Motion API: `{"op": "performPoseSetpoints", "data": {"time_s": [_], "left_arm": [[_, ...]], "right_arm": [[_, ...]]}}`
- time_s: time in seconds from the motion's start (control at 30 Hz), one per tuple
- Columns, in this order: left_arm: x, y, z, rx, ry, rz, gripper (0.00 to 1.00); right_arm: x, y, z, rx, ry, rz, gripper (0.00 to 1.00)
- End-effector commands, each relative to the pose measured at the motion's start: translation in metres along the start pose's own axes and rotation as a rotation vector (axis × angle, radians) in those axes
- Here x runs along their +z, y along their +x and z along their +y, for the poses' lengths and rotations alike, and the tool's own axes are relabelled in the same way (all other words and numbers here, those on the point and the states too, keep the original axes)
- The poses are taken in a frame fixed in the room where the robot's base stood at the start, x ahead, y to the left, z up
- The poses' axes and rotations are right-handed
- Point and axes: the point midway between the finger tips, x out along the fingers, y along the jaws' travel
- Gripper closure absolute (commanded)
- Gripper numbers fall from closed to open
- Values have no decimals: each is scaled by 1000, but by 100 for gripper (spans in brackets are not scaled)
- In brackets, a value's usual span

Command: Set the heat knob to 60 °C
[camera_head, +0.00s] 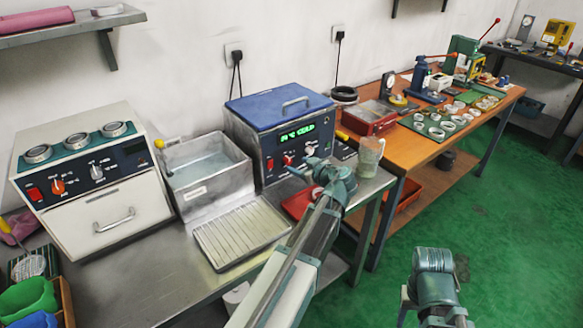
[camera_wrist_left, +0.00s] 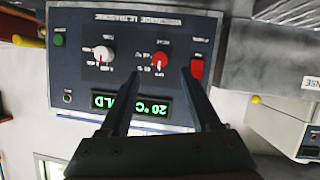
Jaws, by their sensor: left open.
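The ultrasonic cleaner (camera_head: 278,125) has a blue lid and a dark front panel with a green display reading 20 °C COLD. The display (camera_wrist_left: 132,105) also shows upside down in the left wrist view. The red heat knob (camera_wrist_left: 159,61) sits on the panel between a white knob (camera_wrist_left: 103,53) and a red power switch (camera_wrist_left: 196,68). My left gripper (camera_wrist_left: 161,76) is open and empty, with its two fingers pointing at the panel on either side of the red knob. I cannot tell how close the fingertips are. In the head view my left gripper (camera_head: 301,168) is in front of the panel.
A water basin (camera_head: 207,165) and ribbed drain tray (camera_head: 240,229) stand left of the cleaner. An oven-like unit (camera_head: 92,170) stands far left. My right arm shows at the lower right, over open floor.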

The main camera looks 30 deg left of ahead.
Motion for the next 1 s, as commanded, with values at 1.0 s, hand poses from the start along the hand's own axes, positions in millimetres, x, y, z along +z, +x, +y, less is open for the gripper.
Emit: {"op": "performPoseSetpoints", "data": {"time_s": [1.0], "left_arm": [[0, 62, 0, 0, 1, -1, 72]], "right_arm": [[-1, 23, -2, 0, 0, 0, 50]]}}
